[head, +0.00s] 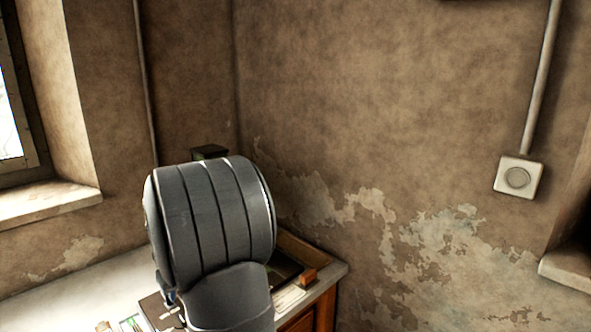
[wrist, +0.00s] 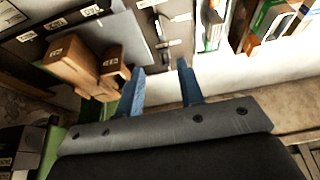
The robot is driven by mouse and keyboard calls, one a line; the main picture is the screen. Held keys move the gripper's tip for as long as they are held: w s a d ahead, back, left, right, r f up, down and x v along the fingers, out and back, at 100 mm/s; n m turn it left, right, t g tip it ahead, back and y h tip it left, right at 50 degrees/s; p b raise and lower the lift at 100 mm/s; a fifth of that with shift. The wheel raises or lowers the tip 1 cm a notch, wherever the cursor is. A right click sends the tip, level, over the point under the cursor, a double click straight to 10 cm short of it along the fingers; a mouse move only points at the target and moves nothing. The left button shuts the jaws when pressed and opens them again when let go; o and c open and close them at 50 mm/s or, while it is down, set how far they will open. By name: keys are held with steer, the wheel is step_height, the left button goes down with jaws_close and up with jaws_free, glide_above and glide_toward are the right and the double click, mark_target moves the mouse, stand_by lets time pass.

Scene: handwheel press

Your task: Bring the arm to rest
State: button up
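My gripper (wrist: 158,80) shows in the wrist view with its two blue fingers apart. I see nothing held between them. A pale worktop shows past the fingertips. In the head view a large grey part of my arm fills the lower middle, over the corner of the worktop (head: 338,268). It hides my gripper and much of the worktop there. A brown wooden block (wrist: 72,62) lies left of the fingers in the wrist view, with a smaller wooden block (wrist: 118,62) close to the left finger. I cannot tell whether the finger touches it.
Books or boxes (wrist: 275,22) stand at the upper right of the wrist view. A wooden tray (head: 318,249) shows right of my arm in the head view. The peeling wall (head: 380,120) is behind, with a window at the left and a wall switch (head: 518,178) at the right.

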steer(key=x, duration=1.5)
steer(key=shift+s+d, duration=0.1)
steer(key=shift+d, duration=0.05)
steer(key=shift+r+m+h, duration=0.1)
steer(key=shift+m+h, duration=0.2)
steer(key=shift+m, duration=0.5)
steer(key=v, duration=1.7)
steer(key=shift+s, duration=0.3)
